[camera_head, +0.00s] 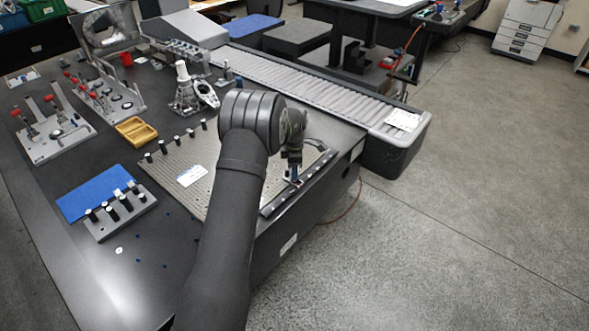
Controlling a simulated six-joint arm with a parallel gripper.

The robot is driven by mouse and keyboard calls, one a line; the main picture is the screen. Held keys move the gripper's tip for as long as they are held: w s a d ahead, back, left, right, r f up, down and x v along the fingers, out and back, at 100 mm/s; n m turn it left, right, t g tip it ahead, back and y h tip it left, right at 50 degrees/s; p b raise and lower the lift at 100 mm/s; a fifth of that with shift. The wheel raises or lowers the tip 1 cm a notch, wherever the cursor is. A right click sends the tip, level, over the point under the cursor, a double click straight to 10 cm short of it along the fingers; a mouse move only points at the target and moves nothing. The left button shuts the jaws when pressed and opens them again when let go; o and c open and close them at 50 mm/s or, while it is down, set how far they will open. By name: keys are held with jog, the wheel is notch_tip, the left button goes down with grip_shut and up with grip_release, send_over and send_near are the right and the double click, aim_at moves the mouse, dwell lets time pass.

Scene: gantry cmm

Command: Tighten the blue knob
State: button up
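My arm reaches up from the bottom of the picture, and its wrist bends down at the right side of the dark table. My gripper (293,180) points down at the right edge of a perforated plate, beside a dark rail (305,182). A small patch of blue shows at the fingertips. It is too small to tell whether it is the blue knob or part of the gripper. I cannot tell whether the fingers are open or shut, or whether they touch anything. My forearm hides part of the plate and table.
The perforated plate (225,160) carries a row of black posts and a white label. A blue mat (95,192), a grey block with black pegs (121,212), a yellow tray (136,131) and red-handled clamp fixtures (105,95) stand left. A roller conveyor (310,90) runs behind.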

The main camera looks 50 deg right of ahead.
notch_tip(320, 180, up, 17)
jog(key=shift+r, duration=0.2)
dwell(0.4)
notch_tip(320, 180, down, 18)
jog(key=shift+r, duration=0.2)
dwell(0.4)
